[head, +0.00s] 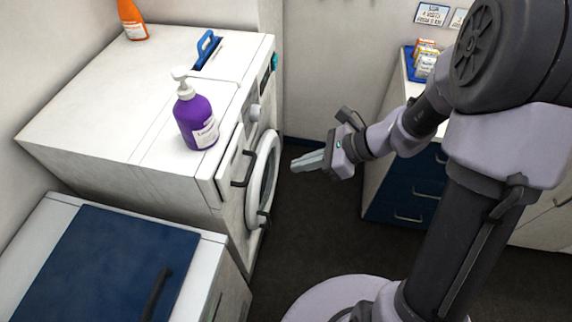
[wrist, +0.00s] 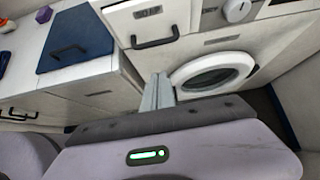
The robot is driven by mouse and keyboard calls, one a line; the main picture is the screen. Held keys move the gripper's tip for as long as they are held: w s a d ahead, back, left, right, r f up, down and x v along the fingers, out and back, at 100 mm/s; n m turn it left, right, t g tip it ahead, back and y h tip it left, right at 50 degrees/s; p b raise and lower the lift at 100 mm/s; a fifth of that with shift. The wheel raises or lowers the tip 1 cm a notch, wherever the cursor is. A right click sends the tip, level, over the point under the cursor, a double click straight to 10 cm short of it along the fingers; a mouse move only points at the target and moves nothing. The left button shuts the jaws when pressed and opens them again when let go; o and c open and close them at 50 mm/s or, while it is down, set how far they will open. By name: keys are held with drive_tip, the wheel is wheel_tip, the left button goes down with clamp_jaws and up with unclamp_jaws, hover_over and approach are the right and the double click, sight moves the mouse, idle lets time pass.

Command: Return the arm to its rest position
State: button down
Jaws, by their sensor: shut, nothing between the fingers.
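My gripper (head: 308,161) shows in the head view in mid-air, to the right of the washing machine's front, with its fingers pointing left. Its fingers are together and nothing is between them. My arm is stretched out from the column at the right. In the wrist view the closed fingers of my gripper (wrist: 158,92) point toward the washing machine (wrist: 214,72) and its round door. The gripper appears apart from the machine.
The white washing machine (head: 95,112) carries a purple pump bottle (head: 195,120) and an orange bottle (head: 132,20). A blue-topped cabinet (head: 95,265) stands at the lower left. A drawer unit (head: 400,190) with small boxes (head: 425,62) stands behind my arm. Dark floor (head: 310,225) is clear between.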

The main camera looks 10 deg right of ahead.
drive_tip(key=s+d+r+n+t+h+b, duration=0.1)
drive_tip(key=s+r+n+h+b, duration=0.2)
drive_tip(key=s+n, duration=0.5)
drive_tip(key=s+d+r+n+t+h+b, duration=0.1)
drive_tip(key=s+r+n+h+b, duration=0.3)
drive_tip(key=s+n, duration=0.4)
drive_tip(key=shift+d+r+n+t+h, duration=0.35)
drive_tip(key=shift+r+n, duration=0.25)
drive_tip(key=shift+r, duration=0.3)
drive_tip(key=shift+a, duration=0.1)
idle(0.5)
